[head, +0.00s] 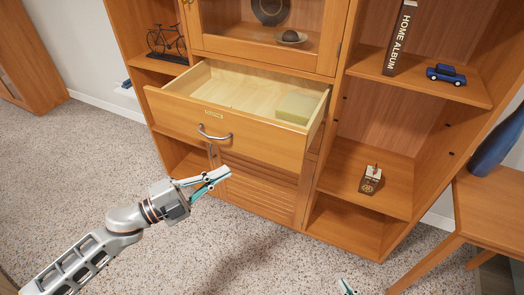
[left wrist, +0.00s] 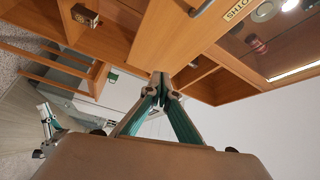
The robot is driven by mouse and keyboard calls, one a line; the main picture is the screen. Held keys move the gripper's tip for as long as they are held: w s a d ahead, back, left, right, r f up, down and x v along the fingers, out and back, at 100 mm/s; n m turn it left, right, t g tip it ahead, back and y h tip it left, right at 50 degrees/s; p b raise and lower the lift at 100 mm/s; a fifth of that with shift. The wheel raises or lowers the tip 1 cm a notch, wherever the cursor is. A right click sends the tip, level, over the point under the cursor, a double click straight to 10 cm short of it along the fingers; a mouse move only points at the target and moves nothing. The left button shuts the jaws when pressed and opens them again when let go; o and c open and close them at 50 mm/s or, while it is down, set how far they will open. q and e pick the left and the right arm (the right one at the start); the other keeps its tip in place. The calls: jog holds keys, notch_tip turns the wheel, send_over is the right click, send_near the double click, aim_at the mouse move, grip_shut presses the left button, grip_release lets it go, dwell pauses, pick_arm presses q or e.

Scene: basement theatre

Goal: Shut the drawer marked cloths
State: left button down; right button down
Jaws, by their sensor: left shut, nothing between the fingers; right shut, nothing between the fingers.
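The wooden cloths drawer (head: 262,147) stands pulled out from the middle of the cabinet, with a metal handle (head: 215,133) and a small label above it. A pale green folded thing lies inside at the right. In the left wrist view, the drawer front (left wrist: 172,32) and part of its label, ending in "OTHS" (left wrist: 237,9), show at the top. My left gripper (head: 222,172) is shut and empty, in front of and below the handle, apparently apart from the drawer. Its closed fingertips also show in the left wrist view (left wrist: 161,82). My right gripper (head: 346,287) is shut, mostly cut off at the bottom edge.
Open shelves flank the drawer, with a bicycle model (head: 166,41), a home album (head: 400,37), a blue toy car (head: 446,74) and a small calendar-like block (head: 370,178). A side table (head: 492,205) with a blue vase (head: 498,143) stands at the right. Carpet before the cabinet is clear.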

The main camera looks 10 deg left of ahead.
pick_arm(q)
jog(key=r+m+g+h, duration=0.1)
jog(key=m+g, duration=0.1)
jog(key=m, duration=0.1)
jog(key=m+g+p, duration=0.2)
jog(key=m, duration=0.1)
send_near(278, 149)
jog(key=s+d, duration=0.1)
jog(key=d, duration=0.3)
jog(key=shift+w+d+r, duration=0.1)
jog(key=shift+w+d, duration=0.15)
jog(key=shift+w, duration=0.3)
jog(key=shift+w+d, duration=0.25)
jog(key=shift+w, duration=0.3)
jog(key=shift+w+d, duration=0.2)
jog(key=shift+w, duration=0.4)
